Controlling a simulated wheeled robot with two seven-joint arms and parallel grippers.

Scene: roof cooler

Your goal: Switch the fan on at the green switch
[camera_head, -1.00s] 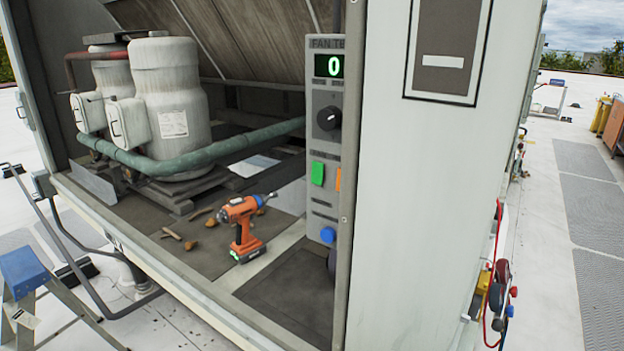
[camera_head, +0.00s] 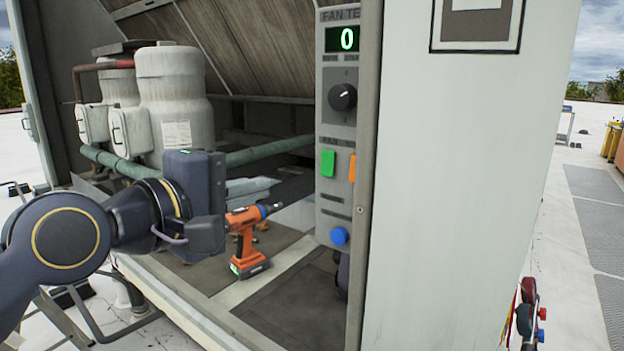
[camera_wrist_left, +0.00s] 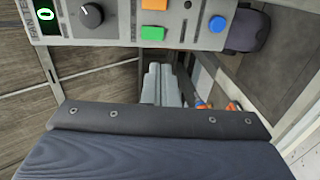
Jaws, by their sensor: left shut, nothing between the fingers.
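The green switch (camera_head: 327,163) is on the grey fan panel (camera_head: 328,205), below a black knob (camera_head: 342,97) and a display (camera_head: 343,39) that reads 0. It also shows in the left wrist view (camera_wrist_left: 151,37). An orange switch (camera_head: 352,168) sits to its right, partly hidden by the cabinet post. A blue button (camera_head: 339,236) is lower on the panel. My left gripper (camera_head: 272,184) is shut and empty, pointing at the panel from the left, apart from the green switch and slightly below its height. In the left wrist view its fingers (camera_wrist_left: 157,73) are together. My right gripper is out of view.
An orange cordless drill (camera_head: 246,242) stands on the cabinet floor below my left gripper. Grey tanks (camera_head: 176,97) and a green pipe (camera_head: 270,149) are behind. The cabinet post (camera_head: 368,190) borders the panel on the right.

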